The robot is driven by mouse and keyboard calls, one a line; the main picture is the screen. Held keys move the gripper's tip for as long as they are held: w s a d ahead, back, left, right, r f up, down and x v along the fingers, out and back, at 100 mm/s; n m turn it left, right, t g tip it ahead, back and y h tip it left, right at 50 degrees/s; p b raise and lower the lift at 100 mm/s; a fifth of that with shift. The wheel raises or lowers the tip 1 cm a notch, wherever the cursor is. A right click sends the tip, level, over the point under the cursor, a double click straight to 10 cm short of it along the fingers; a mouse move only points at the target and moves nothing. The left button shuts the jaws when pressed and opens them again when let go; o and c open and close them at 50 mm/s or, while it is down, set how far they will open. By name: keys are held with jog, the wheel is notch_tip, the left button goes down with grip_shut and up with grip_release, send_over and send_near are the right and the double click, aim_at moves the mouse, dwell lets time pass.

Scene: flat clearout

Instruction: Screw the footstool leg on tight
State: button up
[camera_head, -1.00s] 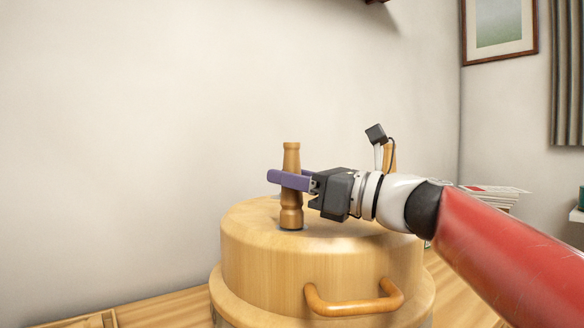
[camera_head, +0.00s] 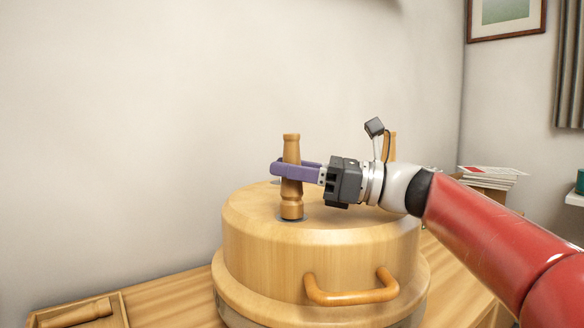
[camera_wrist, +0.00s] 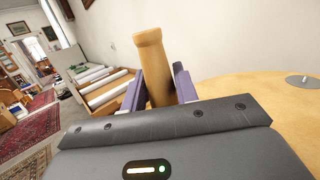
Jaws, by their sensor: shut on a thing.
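The footstool (camera_head: 320,248) is a round, pale wooden body with its flat face up and a curved handle on its side. A turned wooden leg (camera_head: 292,146) stands upright at a grey plate on that face. I cannot tell whether any gap is left at its foot. My gripper (camera_head: 290,171) reaches in from the right, and its purple fingers are shut on the leg around mid-height. The wrist view shows the leg (camera_wrist: 152,60) between both fingers (camera_wrist: 158,88). A second upright leg (camera_head: 392,147) shows partly behind my wrist.
A wooden tray (camera_head: 123,308) holding another leg (camera_head: 78,314) lies at lower left. A stack of papers (camera_head: 490,174) is at the right, behind my arm. A bare metal plate (camera_wrist: 303,81) sits on the footstool's face. A plain wall stands behind.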

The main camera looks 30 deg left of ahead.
jog(key=o, duration=1.1)
jog(key=shift+g, duration=0.4)
jog(key=v, duration=0.7)
jog(key=shift+w+d+b, duration=0.15)
jog(key=shift+d+b, duration=0.15)
jog(key=shift+d, duration=0.1)
